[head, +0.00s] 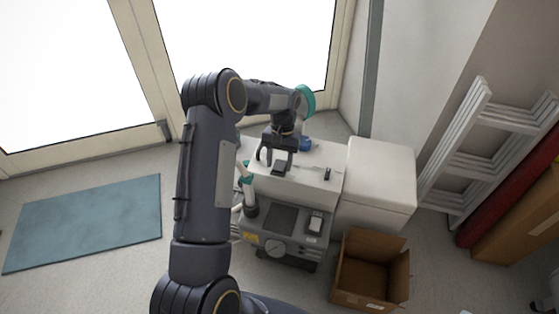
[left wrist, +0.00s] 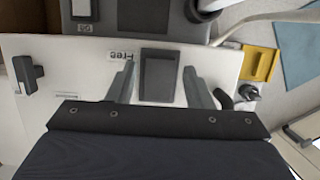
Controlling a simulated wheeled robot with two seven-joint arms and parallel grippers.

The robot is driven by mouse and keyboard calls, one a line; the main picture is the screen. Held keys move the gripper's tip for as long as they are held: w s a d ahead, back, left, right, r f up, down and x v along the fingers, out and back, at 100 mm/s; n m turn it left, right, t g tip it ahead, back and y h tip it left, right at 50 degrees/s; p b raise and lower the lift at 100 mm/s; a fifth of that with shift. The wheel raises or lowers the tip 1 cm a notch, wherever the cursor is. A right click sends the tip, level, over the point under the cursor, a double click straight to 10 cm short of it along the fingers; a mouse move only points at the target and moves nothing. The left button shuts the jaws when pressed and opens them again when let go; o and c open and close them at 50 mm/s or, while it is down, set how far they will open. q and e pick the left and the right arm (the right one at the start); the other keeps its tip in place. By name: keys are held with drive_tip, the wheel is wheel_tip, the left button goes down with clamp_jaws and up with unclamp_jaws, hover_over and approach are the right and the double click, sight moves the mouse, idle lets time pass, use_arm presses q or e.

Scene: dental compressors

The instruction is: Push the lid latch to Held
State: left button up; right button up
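The lid latch (left wrist: 158,75) is a dark grey rectangular piece on the white lid (left wrist: 60,98) of the compressor, with an upside-down "Free" label (left wrist: 122,55) beside it. In the head view the latch (head: 281,169) shows as a small dark block on the white top (head: 305,182). My left gripper (left wrist: 159,68) is open, with one finger on each side of the latch and visible gaps between. In the head view the left gripper (head: 275,157) is over the lid, partly hidden by its own wrist. Contact with the lid cannot be told. My right gripper is not in view.
A black handle (head: 327,174) stands on the lid to the right. The lower front has a gauge (head: 275,247) and a switch (head: 316,222). A white box (head: 378,180) and an open carton (head: 369,272) stand at the right. A blue mat (head: 85,222) lies on clear floor at left.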

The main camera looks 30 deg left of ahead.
sight(281, 162)
use_arm(q)
drive_tip(key=shift+o, duration=0.4)
drive_tip(key=shift+r, duration=0.1)
drive_tip(key=p+v, duration=0.1)
drive_tip(key=v, duration=0.6)
drive_tip(key=shift+r+p, duration=0.3)
drive_tip(key=shift+p, duration=0.1)
